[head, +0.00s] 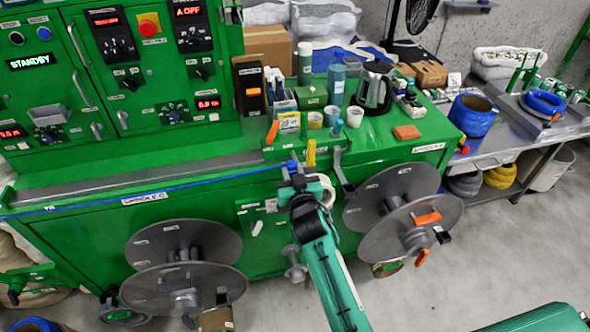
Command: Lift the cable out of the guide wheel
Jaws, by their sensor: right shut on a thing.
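The blue cable (170,187) runs in a nearly straight line from the left edge, along the front of the green machine, to my right gripper (293,172). My right gripper is shut on the cable at the cable's visible right end, beside a yellow upright part. The gripper and wrist cover the spot where the cable ends, so its path beyond there is hidden. I cannot clearly make out the guide wheel; a small grey wheel (295,266) shows low on the machine's front, just left of my right forearm, with no cable visible on it. My left gripper is out of view.
Large grey reels stand in front of the machine at left (182,290) and right (410,230). Cups, bottles and a kettle (373,90) crowd the green top (350,150). A metal table (490,140) with blue coils is at right.

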